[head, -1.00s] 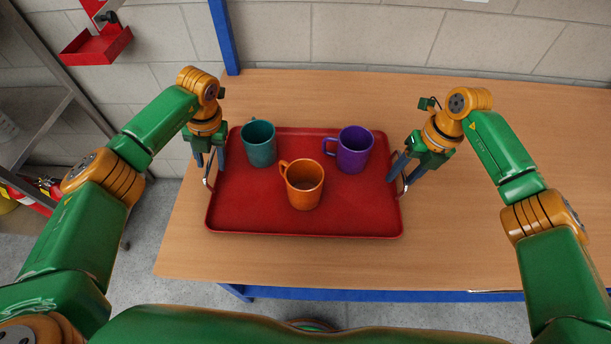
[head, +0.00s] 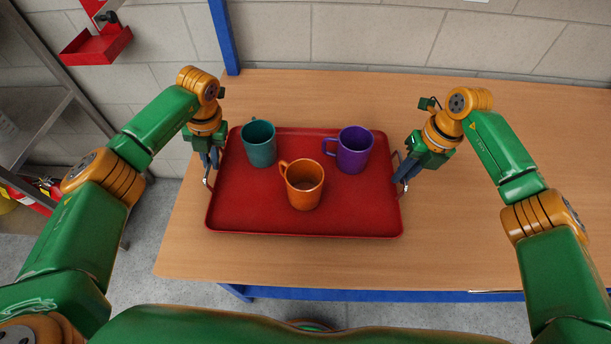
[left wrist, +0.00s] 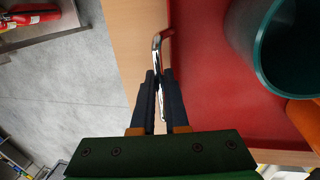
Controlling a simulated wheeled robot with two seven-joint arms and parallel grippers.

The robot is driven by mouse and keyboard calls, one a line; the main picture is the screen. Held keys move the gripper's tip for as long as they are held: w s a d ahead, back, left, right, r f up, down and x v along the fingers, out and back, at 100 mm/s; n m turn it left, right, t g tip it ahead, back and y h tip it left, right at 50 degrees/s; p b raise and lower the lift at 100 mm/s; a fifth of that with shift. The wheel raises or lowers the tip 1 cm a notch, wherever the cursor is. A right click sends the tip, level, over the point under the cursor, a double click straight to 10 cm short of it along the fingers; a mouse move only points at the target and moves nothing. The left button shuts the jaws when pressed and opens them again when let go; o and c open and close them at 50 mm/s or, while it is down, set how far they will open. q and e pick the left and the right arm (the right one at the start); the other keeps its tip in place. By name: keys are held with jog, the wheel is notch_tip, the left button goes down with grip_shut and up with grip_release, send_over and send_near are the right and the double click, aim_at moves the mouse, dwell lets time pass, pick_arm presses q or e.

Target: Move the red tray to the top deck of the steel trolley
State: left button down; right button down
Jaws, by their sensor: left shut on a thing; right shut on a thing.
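The red tray (head: 250,210) lies flat on the wooden table, with a metal handle at each short side. On it stand a teal mug (head: 259,145), an orange mug (head: 303,186) and a purple mug (head: 350,151), all upright. My left gripper (head: 210,163) is shut on the tray's left handle; the left wrist view shows the fingers (left wrist: 160,75) closed around the handle bar (left wrist: 157,60). My right gripper (head: 402,178) is shut on the right handle, whose gripped part is mostly hidden by the fingers. A grey steel shelved frame (head: 50,105), possibly the trolley, is partly visible at the left edge.
The wooden table (head: 500,240) is bare to the right of the tray. A blue post (head: 224,38) rises behind its back left corner. A red wall-mounted box (head: 97,46) hangs at upper left. A red extinguisher (head: 30,198) is low at left.

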pick_arm(q)
jog(key=shift+r, duration=0.1)
pick_arm(e)
jog(key=shift+r, duration=0.1)
dwell(0.6)
